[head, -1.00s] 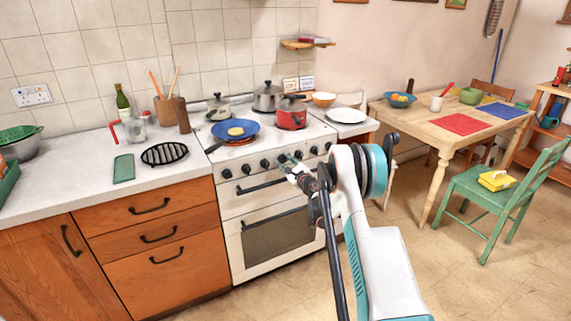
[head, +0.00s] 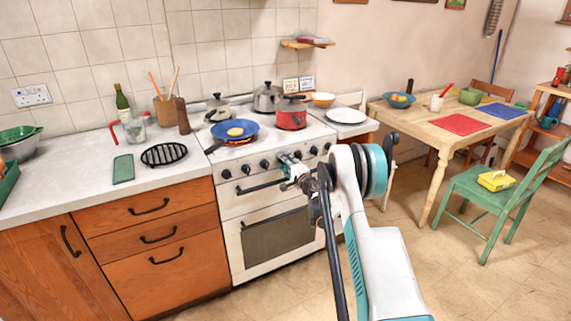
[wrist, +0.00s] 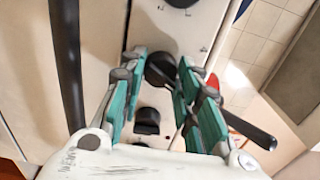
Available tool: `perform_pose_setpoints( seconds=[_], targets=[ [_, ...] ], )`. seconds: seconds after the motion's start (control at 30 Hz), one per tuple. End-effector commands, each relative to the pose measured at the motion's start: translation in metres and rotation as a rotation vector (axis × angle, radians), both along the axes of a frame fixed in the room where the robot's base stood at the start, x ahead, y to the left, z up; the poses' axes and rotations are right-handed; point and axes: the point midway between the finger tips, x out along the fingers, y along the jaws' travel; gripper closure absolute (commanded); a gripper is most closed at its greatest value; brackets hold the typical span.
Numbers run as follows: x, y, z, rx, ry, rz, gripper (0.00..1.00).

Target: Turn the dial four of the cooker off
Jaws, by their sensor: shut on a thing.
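The white cooker (head: 232,205) has a row of black dials along its front panel. Three dials show left of my gripper (head: 286,160), the nearest of them being this one (head: 265,164), and more show to its right. My gripper covers the dial fourth from the left in the head view. In the wrist view, the teal fingers of my gripper (wrist: 161,72) are shut on a black dial (wrist: 159,68). Its pointer direction cannot be read. Neighbouring dials lie above (wrist: 181,3) and below (wrist: 147,121) it in that view, clear of the fingers.
A blue pan (head: 236,130) with food sits on a glowing left front burner, its handle pointing forward-left. A red pot (head: 291,119) and grey pots (head: 267,97) stand behind. The black oven handle (wrist: 67,60) runs beside my gripper.

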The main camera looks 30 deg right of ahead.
Motion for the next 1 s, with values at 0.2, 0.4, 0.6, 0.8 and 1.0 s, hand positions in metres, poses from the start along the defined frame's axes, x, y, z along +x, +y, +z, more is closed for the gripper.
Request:
perform_pose_setpoints(
  seconds=[0.2,0.4,0.6,0.8,1.0],
  targets=[
    [0.0001,0.0005,0.0003,-0.197,-0.007,0.001,0.94],
    [0.0001,0.0007,0.0005,-0.351,-0.012,0.001,0.94],
    [0.0000,0.0010,0.0005,-0.461,-0.016,0.001,0.94],
    [0.0000,0.0012,0.0005,-0.523,-0.018,0.002,0.94],
    [-0.0001,0.0014,0.0004,-0.545,-0.018,0.002,0.94]
  ],
)
